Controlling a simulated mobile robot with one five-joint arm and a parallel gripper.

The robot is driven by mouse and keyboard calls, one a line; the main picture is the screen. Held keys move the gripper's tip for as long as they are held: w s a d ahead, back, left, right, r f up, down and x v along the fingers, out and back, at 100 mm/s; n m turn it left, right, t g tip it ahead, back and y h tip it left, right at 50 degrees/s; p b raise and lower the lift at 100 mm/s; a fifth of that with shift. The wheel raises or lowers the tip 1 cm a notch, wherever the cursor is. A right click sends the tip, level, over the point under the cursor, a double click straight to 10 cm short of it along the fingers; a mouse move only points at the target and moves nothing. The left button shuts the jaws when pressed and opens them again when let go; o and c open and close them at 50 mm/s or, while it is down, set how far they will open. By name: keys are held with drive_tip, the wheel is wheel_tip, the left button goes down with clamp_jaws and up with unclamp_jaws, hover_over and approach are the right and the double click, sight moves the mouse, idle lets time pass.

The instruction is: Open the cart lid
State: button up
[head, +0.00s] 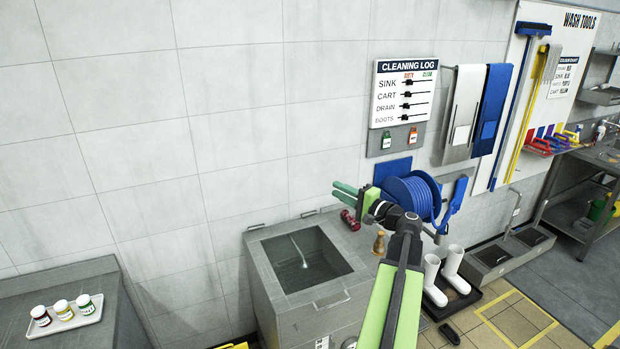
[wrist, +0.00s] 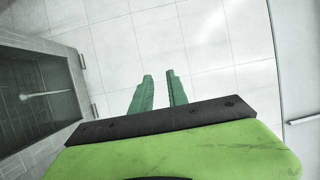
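The grey cart (head: 285,312) stands against the tiled wall, left of my arm. Its lid (head: 268,258) lies flat on top, apparently shut, with a dark window-like panel and a pale rod-like shape showing in it. A bar handle (head: 332,301) is at its front edge and two small hinges are at its back edge. The lid also shows at the left of the wrist view (wrist: 75,92), hinges toward the middle. My gripper (head: 335,189) is above and right of the cart's back, apart from it. In the wrist view its green fingers (wrist: 159,76) are parted and empty.
A red object (head: 350,220) and a brass-coloured one (head: 379,243) are behind and right of the lid. A blue hose reel (head: 408,196) hangs behind my gripper. White boots (head: 433,280) stand right of my arm. A tray (head: 88,318) with jars is at left.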

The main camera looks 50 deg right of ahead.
drive_tip(key=s, duration=0.4)
drive_tip(key=shift+s+f, duration=0.1)
